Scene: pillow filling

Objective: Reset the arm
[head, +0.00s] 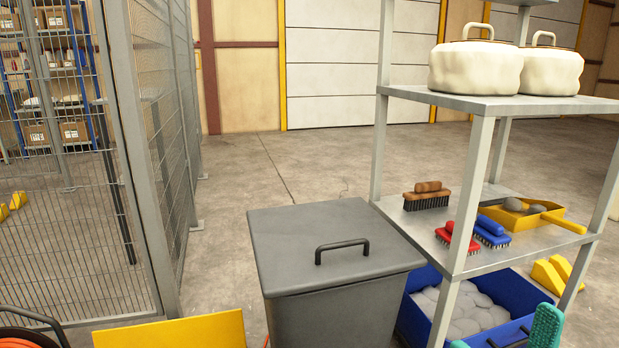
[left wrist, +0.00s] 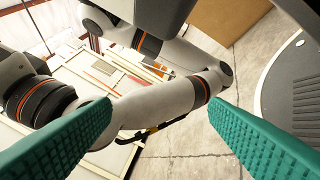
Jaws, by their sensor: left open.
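In the left wrist view my left gripper (left wrist: 160,105) has its two green ribbed fingers wide apart with nothing between them. White arm links with orange rings, which are mine, show behind the fingers. In the head view two green fingertips, which I take to be my right gripper (head: 503,333), show at the bottom right edge. They are apart, in front of a blue crate (head: 412,322) with rounded pale grey things in it. The rest of that gripper is out of frame. I do not see the left gripper in the head view.
A grey lidded bin (head: 290,240) stands centre. A metal shelf (head: 520,105) at right bears two cream handled containers, several brushes and a yellow dustpan (head: 545,213). Yellow wedges (head: 550,275) lie right. A mesh fence (head: 75,200) stands left. Floor behind the bin is clear.

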